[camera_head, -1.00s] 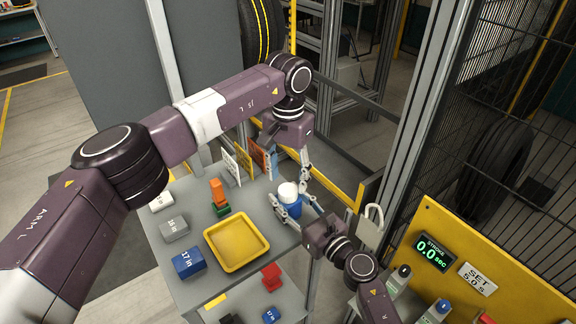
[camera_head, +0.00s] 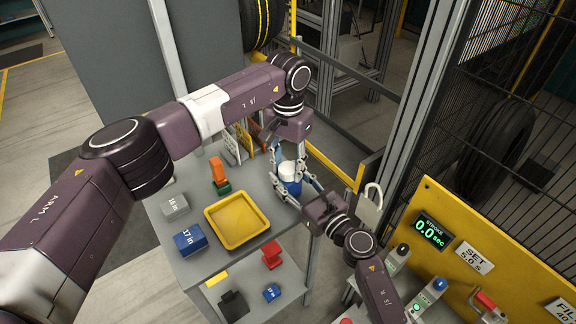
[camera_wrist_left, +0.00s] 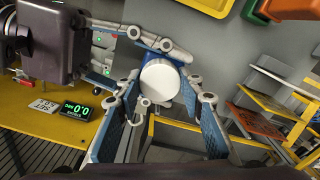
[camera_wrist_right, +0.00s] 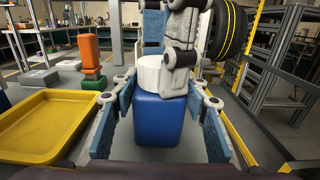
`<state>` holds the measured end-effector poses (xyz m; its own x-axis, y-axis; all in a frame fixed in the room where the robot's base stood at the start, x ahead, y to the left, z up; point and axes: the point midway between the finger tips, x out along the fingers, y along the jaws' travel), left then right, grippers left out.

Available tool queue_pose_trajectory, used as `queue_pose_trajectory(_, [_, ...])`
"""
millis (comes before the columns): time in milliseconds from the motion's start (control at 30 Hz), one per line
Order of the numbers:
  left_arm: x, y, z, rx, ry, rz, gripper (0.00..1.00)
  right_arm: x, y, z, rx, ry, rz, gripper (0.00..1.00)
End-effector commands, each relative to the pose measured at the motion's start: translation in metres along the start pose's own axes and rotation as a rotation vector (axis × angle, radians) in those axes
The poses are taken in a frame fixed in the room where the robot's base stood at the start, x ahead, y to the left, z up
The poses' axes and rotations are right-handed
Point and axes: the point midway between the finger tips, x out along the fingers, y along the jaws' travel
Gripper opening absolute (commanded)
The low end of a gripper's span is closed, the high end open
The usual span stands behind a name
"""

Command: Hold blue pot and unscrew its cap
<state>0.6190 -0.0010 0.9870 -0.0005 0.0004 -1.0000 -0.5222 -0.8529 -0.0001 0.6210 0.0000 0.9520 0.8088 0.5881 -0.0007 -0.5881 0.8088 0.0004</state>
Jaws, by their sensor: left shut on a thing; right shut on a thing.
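The blue pot (camera_head: 291,187) stands upright near the right edge of the grey table, with its white cap (camera_head: 288,170) on top. In the right wrist view, the blue pot (camera_wrist_right: 158,120) fills the space between the fingers of my right gripper (camera_wrist_right: 160,115), which is shut on its body. My left gripper (camera_head: 287,160) reaches from behind and is shut on the white cap. The cap (camera_wrist_left: 160,82) also shows between its fingers in the left wrist view. The left fingers hide part of the cap in the right wrist view (camera_wrist_right: 150,72).
A yellow tray (camera_head: 237,220) lies left of the pot. Orange and green blocks (camera_head: 220,174), a grey box (camera_head: 174,206) and a blue box (camera_head: 190,240) stand around it. Upright panels are behind. A padlock (camera_head: 370,204) and yellow control panel (camera_head: 480,240) are to the right.

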Motion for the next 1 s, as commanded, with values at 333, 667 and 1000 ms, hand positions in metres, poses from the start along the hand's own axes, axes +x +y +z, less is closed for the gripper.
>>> queue_pose_trajectory(333, [0.000, 0.000, 0.000, 0.000, 0.000, 0.000, 0.53, 0.000, 0.000, 0.002, 0.000, -0.003, 0.000, 0.00])
queue_pose_trajectory(667, [-0.015, 0.000, -0.001, 0.000, 0.003, -0.001, 0.53, 0.000, 0.000, 0.002, 0.000, -0.003, 0.000, 0.00])
queue_pose_trajectory(1000, [-0.051, 0.000, -0.001, 0.000, 0.002, -0.001, 0.49, 0.000, 0.000, 0.002, 0.000, -0.002, 0.000, 0.00])
